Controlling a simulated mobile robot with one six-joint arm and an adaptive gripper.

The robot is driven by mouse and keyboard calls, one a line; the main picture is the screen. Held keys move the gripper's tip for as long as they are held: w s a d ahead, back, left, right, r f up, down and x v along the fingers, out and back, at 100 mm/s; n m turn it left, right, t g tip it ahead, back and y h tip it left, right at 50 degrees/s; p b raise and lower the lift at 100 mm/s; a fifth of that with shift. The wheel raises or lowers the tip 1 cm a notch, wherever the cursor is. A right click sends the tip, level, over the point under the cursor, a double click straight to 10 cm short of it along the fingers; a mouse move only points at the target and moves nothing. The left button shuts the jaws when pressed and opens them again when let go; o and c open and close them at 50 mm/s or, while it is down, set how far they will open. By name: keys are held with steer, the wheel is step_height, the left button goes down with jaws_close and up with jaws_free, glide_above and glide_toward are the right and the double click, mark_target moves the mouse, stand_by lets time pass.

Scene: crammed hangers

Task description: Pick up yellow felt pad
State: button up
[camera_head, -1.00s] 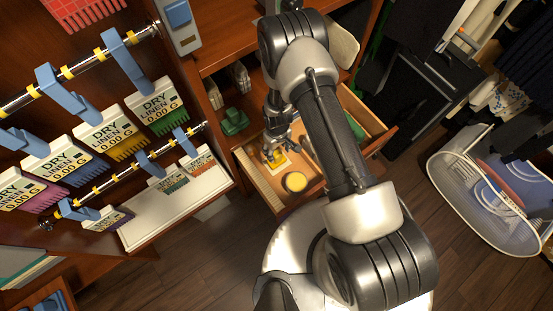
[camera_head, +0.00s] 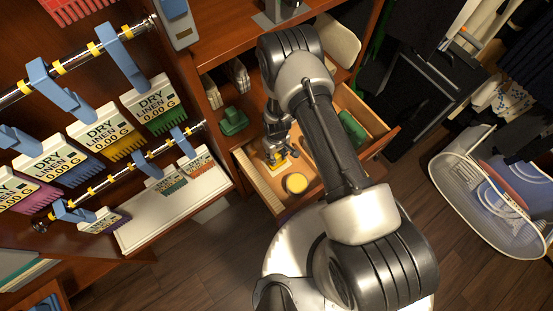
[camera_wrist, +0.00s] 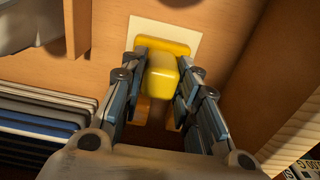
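The yellow felt pad (camera_wrist: 163,75) has a raised yellow block on a flat yellow base, resting on a white sheet in the open wooden drawer. In the head view it shows as a small yellow patch (camera_head: 279,160) partly hidden by my gripper (camera_head: 276,152). In the wrist view my gripper (camera_wrist: 165,78) has one finger on each side of the raised block. The fingers are very near its sides; whether they press on it cannot be made out. The pad looks flat on the sheet, not lifted.
A round yellow-topped tin (camera_head: 296,183) stands near the pad in the drawer (camera_head: 386,140). A green object (camera_head: 352,127) lies at the drawer's right. Another green item (camera_head: 233,121) sits on the shelf left of the drawer. Drawer walls stand close around my gripper.

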jaws_close()
steer(key=shift+r, duration=0.1)
stand_by(0.3)
step_height(320, 180, up, 20)
steer(key=p, duration=0.6)
steer(key=d+r+m, duration=0.3)
steer(key=d+r, duration=0.3)
steer(key=r, duration=0.5)
steer(key=d+r+m, duration=0.3)
steer(key=d+r, duration=0.3)
steer(key=r, duration=0.4)
steer(key=shift+d+r+m, duration=0.25)
steer(key=shift+r+m, duration=0.1)
steer(key=shift+m, duration=0.05)
steer(key=shift+a, duration=0.15)
